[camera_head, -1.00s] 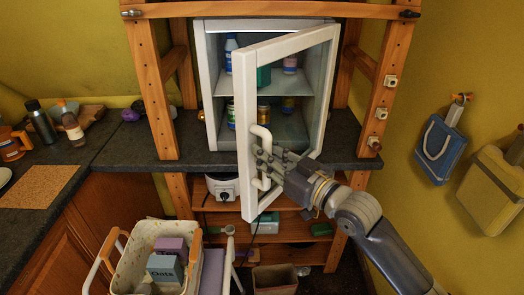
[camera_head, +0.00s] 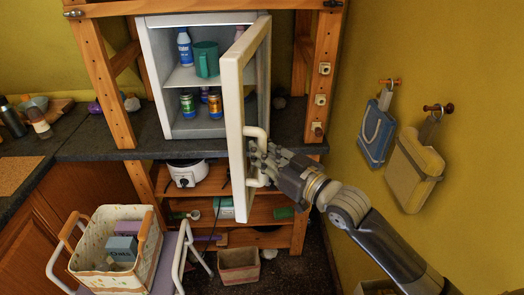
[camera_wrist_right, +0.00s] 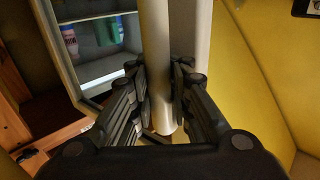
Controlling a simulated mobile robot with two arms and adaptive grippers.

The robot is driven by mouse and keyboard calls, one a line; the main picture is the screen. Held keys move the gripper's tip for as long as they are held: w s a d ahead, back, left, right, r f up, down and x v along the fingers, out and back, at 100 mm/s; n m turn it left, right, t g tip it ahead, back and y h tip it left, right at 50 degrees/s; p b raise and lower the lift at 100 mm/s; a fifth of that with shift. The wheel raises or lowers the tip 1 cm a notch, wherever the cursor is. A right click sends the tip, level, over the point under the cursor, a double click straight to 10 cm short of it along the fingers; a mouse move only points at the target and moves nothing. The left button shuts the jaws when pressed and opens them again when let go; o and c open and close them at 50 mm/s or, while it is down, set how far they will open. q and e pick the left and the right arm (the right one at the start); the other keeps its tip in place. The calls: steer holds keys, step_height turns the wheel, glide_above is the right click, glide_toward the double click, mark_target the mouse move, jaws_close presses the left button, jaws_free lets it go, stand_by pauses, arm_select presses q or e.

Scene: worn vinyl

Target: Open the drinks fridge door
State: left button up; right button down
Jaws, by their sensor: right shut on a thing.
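The drinks fridge (camera_head: 157,75) stands on the dark counter inside a wooden frame. Its white-framed glass door (camera_head: 234,120) is swung open toward me, standing nearly edge-on, with the shelves inside exposed. My right gripper (camera_head: 258,165) is shut on the white bar handle (camera_head: 262,133) of the door. In the right wrist view the fingers (camera_wrist_right: 160,95) sit on both sides of the pale handle bar (camera_wrist_right: 157,60). A blue bottle (camera_head: 185,48), a teal mug (camera_head: 206,60) and several small cans or jars show inside the fridge. My left gripper is not in view.
A basket with boxes (camera_head: 88,240) stands on a cart at the lower left. A white cooker (camera_head: 187,172) sits on the shelf below the counter. Blue (camera_head: 376,135) and yellow (camera_head: 412,170) bags hang on the right wall. A bin (camera_head: 238,266) stands on the floor.

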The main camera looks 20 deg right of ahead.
steer(key=shift+a+f, duration=0.2)
steer(key=shift+f, duration=0.3)
steer(key=c, duration=1.7)
jaws_free()
steer(key=shift+s, duration=0.1)
steer(key=shift+r, duration=0.3)
